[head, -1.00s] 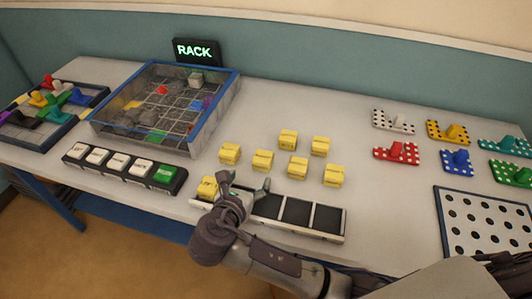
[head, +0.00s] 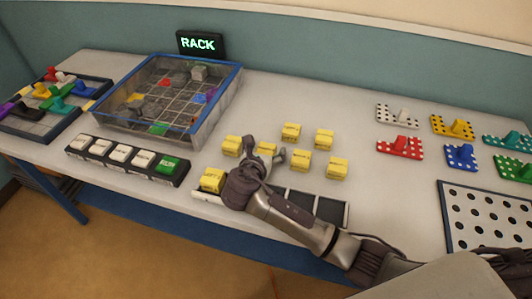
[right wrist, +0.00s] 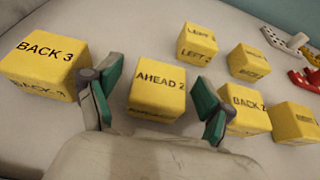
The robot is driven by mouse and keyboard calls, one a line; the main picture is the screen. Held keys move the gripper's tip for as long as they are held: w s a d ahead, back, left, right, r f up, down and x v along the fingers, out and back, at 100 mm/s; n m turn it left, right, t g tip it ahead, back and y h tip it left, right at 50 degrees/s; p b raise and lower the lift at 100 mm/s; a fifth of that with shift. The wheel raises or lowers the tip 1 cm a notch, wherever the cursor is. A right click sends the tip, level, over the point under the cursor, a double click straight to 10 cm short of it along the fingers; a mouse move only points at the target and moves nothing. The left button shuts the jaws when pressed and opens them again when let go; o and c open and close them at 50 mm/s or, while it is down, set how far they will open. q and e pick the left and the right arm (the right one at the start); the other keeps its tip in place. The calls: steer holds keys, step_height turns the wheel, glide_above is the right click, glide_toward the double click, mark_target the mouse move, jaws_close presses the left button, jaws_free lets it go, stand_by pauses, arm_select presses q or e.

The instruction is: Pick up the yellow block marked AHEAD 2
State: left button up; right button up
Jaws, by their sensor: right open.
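The yellow block marked AHEAD 2 (right wrist: 157,88) stands upright on the table in the middle of the right wrist view. In the head view, a yellow block (head: 266,149) shows between the fingers of my right gripper (head: 263,152). In the right wrist view my right gripper (right wrist: 156,98) is open, with one green-padded finger on each side of the AHEAD 2 block. I see gaps between block and fingers. My left gripper is not in view.
Blocks marked BACK 3 (right wrist: 45,62) and BACK 2 (right wrist: 245,108) stand close on either side. Several more yellow blocks are nearby. A slotted tray (head: 345,215) at the front edge holds one yellow block (head: 213,180). A walled grid box (head: 232,85) stands to the left.

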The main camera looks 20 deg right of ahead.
steer(key=c, duration=1.3)
steer(key=shift+o, duration=0.2)
steer(key=shift+r, duration=0.15)
